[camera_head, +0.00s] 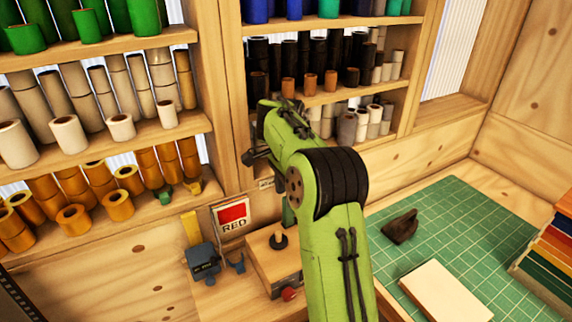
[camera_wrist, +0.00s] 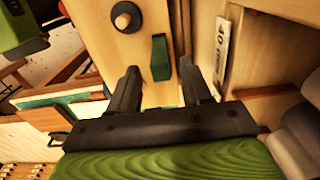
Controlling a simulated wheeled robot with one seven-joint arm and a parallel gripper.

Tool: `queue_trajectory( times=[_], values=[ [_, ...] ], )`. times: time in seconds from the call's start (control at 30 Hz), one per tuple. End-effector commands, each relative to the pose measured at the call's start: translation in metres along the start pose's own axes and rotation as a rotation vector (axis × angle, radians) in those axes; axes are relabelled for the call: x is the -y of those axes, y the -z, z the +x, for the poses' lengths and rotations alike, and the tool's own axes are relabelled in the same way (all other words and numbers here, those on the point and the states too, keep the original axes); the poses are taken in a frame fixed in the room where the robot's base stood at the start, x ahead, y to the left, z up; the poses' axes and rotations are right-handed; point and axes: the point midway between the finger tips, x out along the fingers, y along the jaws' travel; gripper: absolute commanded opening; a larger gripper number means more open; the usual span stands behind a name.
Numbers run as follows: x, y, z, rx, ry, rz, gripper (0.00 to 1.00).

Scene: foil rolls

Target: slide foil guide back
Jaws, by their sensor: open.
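My gripper (camera_wrist: 160,72) is open, with one dark finger on each side of the green piece. I see no clear contact. In the head view my green arm hides the gripper's fingers and part of the block.
Shelves of foil rolls (camera_head: 120,126) rise behind. A sign reading RED (camera_head: 231,215) and a blue-grey device (camera_head: 203,262) stand left of the block. A green cutting mat (camera_head: 457,218) at right holds a dark lump (camera_head: 401,227) and a pale slab (camera_head: 446,292). A "40 mm" label (camera_wrist: 221,50) is near my fingers.

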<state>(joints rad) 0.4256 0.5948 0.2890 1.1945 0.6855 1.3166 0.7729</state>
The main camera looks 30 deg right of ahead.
Motion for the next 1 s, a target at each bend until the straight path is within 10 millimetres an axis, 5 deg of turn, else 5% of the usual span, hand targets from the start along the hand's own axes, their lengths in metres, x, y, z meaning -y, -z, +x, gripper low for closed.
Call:
queue_trajectory(
  times=[0.1,0.33,1.0],
  values=[
    [0.001,-0.001,-0.044,-0.002,0.004,0.000,0.48],
    [0.001,-0.001,-0.095,-0.001,0.002,-0.001,0.48],
    [-0.002,-0.002,-0.104,-0.004,0.003,-0.016,0.48]
  ],
)
